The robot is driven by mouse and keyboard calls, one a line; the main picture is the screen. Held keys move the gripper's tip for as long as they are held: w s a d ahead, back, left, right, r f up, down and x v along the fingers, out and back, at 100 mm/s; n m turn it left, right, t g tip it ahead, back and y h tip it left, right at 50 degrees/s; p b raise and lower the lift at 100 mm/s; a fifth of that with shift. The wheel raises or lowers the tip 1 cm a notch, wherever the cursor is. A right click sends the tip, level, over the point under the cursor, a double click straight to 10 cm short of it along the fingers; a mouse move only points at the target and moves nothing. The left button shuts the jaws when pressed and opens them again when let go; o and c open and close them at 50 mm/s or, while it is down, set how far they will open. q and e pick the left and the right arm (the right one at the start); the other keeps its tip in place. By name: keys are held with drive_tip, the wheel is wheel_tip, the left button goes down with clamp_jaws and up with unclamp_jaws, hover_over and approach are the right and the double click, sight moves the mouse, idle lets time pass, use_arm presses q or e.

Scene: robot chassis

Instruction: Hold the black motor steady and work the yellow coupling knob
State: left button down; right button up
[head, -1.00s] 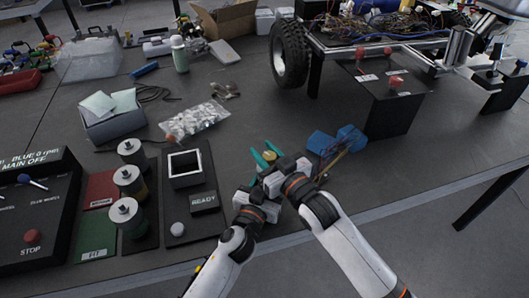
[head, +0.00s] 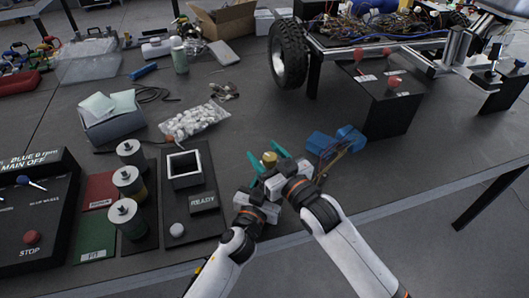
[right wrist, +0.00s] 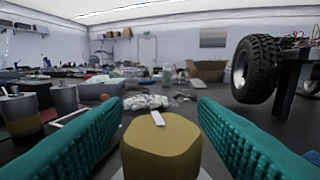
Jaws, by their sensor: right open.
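The yellow coupling knob (head: 269,159) stands near the front of the table. It fills the lower middle of the right wrist view (right wrist: 160,148), with a pale mark on top. My right gripper (head: 268,157) is open, its teal fingers on either side of the knob with visible gaps between. My left gripper (head: 258,205) is low beside the right one, near the table's front edge. Its fingertips are hidden, so its grip cannot be told. The black motor cannot be made out; the grippers cover the area below the knob.
A black plate with a square frame (head: 185,168) and a READY box (head: 203,201) lies to the left, beside several metal cylinders (head: 130,182). Blue blocks (head: 335,143) lie close on the right. A bag of white parts (head: 194,121) lies behind. The table beyond the knob is mostly clear.

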use_arm(q)
drive_tip(key=shift+a, duration=0.15)
use_arm(e)
drive_tip(key=v, duration=1.1)
drive_tip(key=shift+s, duration=0.15)
drive_tip(key=shift+d, duration=0.1)
use_arm(q)
drive_tip(key=c, duration=0.6)
unclamp_jaws()
drive_tip(key=shift+o, duration=0.4)
drive_tip(key=shift+v, duration=4.95)
use_arm(e)
drive_tip(key=shift+r, duration=0.3)
